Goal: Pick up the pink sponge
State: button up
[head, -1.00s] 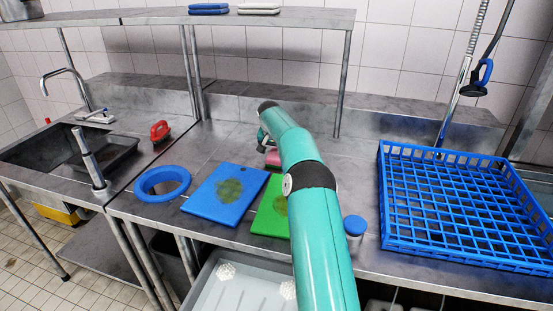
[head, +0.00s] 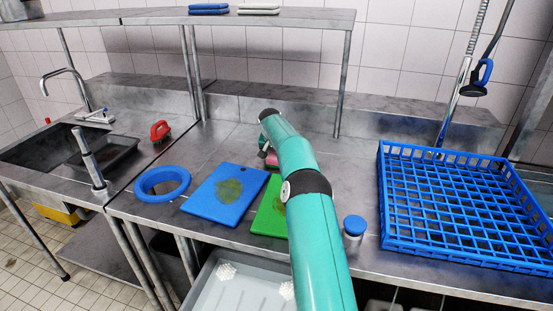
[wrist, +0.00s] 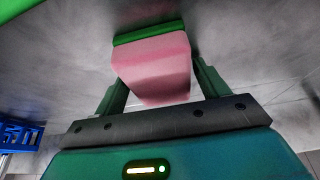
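The pink sponge (wrist: 155,70) has a green layer along its far edge. In the wrist view it lies between the two spread fingers of my gripper (wrist: 158,85). A narrow gap shows beside the sponge's lower left side; whether the fingertips touch it is hard to tell. In the head view only a small pink part of the sponge (head: 272,160) shows beside my arm, on the steel counter behind the green board. My gripper (head: 266,152) is low there and mostly hidden by my arm.
A green board (head: 268,215) and a blue board (head: 226,196) with stains lie in front. A blue ring (head: 162,183), a red-handled brush (head: 160,131) and a blue-lidded container (head: 354,226) stand nearby. A large blue rack (head: 460,205) fills the right.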

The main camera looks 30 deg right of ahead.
jog(key=c, duration=0.7)
jog(key=shift+r, duration=0.15)
jog(key=shift+r, duration=1.55)
jog(key=shift+s+a+r, duration=0.1)
jog(key=shift+a+r, duration=0.05)
jog(key=shift+r, duration=0.2)
jog(key=s+a+r, duration=0.8)
jog(key=a+r, duration=0.1)
jog(key=a, duration=0.1)
jog(key=shift+s+a+r, duration=0.15)
jog(key=shift+s+a, duration=0.1)
jog(key=shift+a, duration=0.1)
